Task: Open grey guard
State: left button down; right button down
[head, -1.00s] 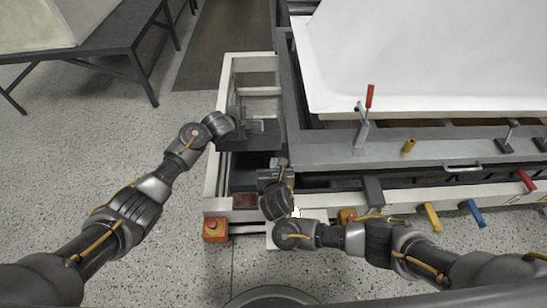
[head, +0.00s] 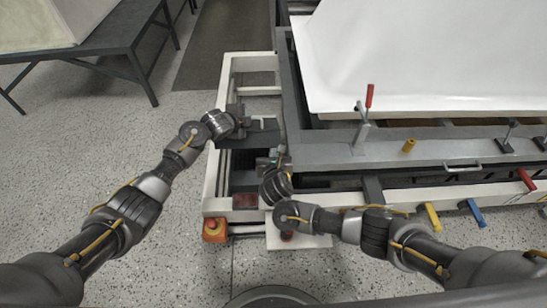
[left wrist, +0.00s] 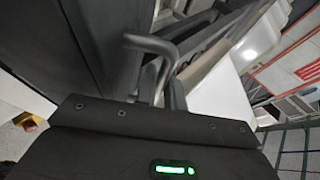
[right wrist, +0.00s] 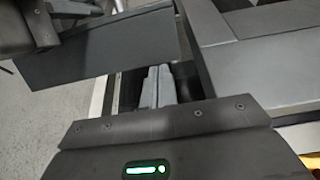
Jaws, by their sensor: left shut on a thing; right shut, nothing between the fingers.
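The grey guard (right wrist: 110,50) shows in the right wrist view as a flat dark grey panel, tilted across the upper left. In the head view it is a small dark panel (head: 264,126) inside the left end of the white frame. My left gripper (head: 243,113) is at the guard's left end, shut on a bent dark bar that looks like the guard's handle (left wrist: 150,43); the contact is partly hidden. My right gripper (head: 281,152) is below the guard in the head view, shut and empty. Its closed fingertips (right wrist: 158,85) point toward the guard's lower edge.
The white frame (head: 211,178) surrounds the guard area, with a red-orange button box (head: 214,229) at its front corner. The grey machine bed (head: 400,148) with a red-handled clamp (head: 369,97) lies to the right. A dark table (head: 135,50) stands at the far left. Speckled floor between is clear.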

pick_arm(q)
jog(key=shift+s+f, duration=0.4)
jog(key=shift+f, duration=0.2)
jog(key=c, duration=1.8)
grip_release()
jog(key=shift+s+f, duration=0.1)
jog(key=shift+o, duration=0.2)
jog(key=w+r+v, duration=0.1)
jog(key=v, duration=1.1)
jog(key=s+a+f+n+g+y, duration=0.1)
jog(key=s+a+f+n+g, duration=0.2)
jog(key=s+f, duration=1.15)
jog(key=s+a+f+n+g, duration=0.1)
jog(key=s+f+n+g, duration=0.25)
jog(key=s+f, duration=1.1)
jog(key=s+a+f+n+y, duration=0.2)
jog(key=s+a+f+n, duration=0.3)
jog(key=s+f, duration=0.3)
jog(key=s+a+f+n+g+y, duration=0.1)
jog(key=s+a+f+n+y, duration=0.1)
jog(key=s+a+f+n, duration=0.4)
jog(key=s+a+f, duration=0.1)
jog(key=s+f, duration=0.1)
jog(key=s, duration=0.1)
jog(key=shift+a, duration=0.35)
